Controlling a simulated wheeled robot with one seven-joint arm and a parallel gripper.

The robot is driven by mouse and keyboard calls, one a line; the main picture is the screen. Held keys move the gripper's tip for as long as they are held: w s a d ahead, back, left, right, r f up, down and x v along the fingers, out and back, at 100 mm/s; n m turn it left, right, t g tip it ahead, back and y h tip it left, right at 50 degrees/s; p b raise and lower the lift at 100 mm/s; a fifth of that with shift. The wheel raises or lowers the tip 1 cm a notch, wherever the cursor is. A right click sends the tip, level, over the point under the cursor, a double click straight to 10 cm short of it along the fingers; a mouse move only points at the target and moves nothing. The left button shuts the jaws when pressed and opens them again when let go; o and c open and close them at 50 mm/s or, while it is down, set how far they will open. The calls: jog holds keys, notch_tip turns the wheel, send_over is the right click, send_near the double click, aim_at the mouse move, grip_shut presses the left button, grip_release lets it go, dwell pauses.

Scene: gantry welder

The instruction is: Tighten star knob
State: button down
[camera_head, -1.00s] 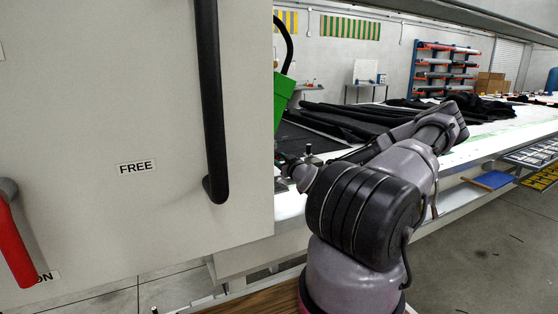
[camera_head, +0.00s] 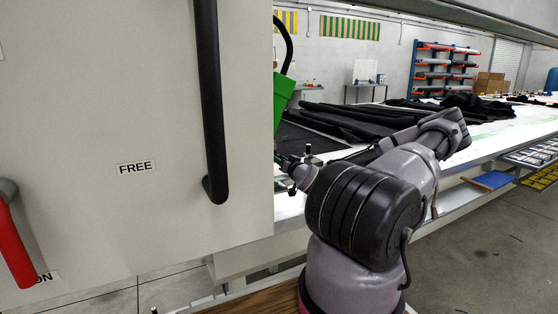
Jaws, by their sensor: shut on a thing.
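My gripper (camera_head: 287,164) shows only in part, as a small dark shape at the far end of my arm, beside the right edge of the large white panel. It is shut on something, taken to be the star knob. The knob is not clearly visible there, and the panel edge and my wrist hide most of that spot. A small black-topped metal part (camera_head: 308,150) stands just right of the gripper; I cannot tell what it is.
The white panel (camera_head: 120,100) fills the left, with a black handle (camera_head: 211,100), a red handle (camera_head: 17,250) and a "FREE" label. A green part (camera_head: 283,95) stands above the gripper. A long white table (camera_head: 500,135) with black cloth runs behind my arm.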

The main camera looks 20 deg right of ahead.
jog(key=shift+m, duration=0.8)
jog(key=shift+c, duration=1.8)
grip_release()
jog(key=s, duration=1.1)
jog(key=shift+d, duration=0.25)
jog(key=shift+w, duration=0.1)
